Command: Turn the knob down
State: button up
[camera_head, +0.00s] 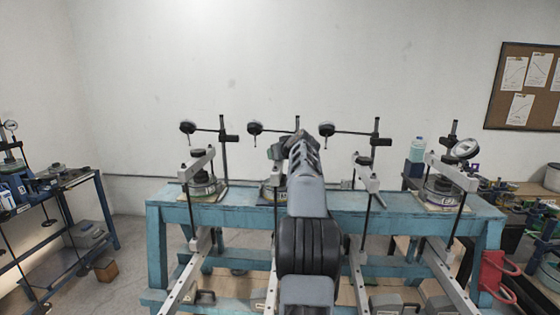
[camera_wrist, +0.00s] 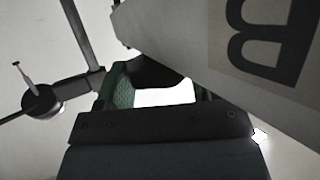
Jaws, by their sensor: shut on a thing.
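My gripper (camera_head: 288,146) reaches over the blue bench to the second lever frame from the left. In the wrist view, my gripper (camera_wrist: 155,88) is shut on a dark rounded part (camera_wrist: 157,72), which looks like the knob and is mostly hidden by the jaws and a beam. A green-padded finger shows on its left. The grey lever beam (camera_wrist: 185,45), marked with a large black B, slants across the upper right and covers the other finger. In the head view my arm hides the knob and most of this frame.
The blue bench (camera_head: 240,214) carries several similar lever frames, with dial gauges (camera_head: 188,127) on thin stands. A gauge (camera_wrist: 42,101) is left of my gripper in the wrist view. Another bench (camera_head: 70,180) stands at left; a cluttered table (camera_head: 525,190) is at right.

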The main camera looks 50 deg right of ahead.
jog(key=shift+m+h, duration=0.3)
jog(key=shift+h, duration=0.1)
jog(key=o, duration=0.9)
jog(key=shift+c, duration=0.2)
jog(key=b+v, duration=0.5)
jog(key=v, duration=0.9)
jog(key=shift+w+r, duration=0.1)
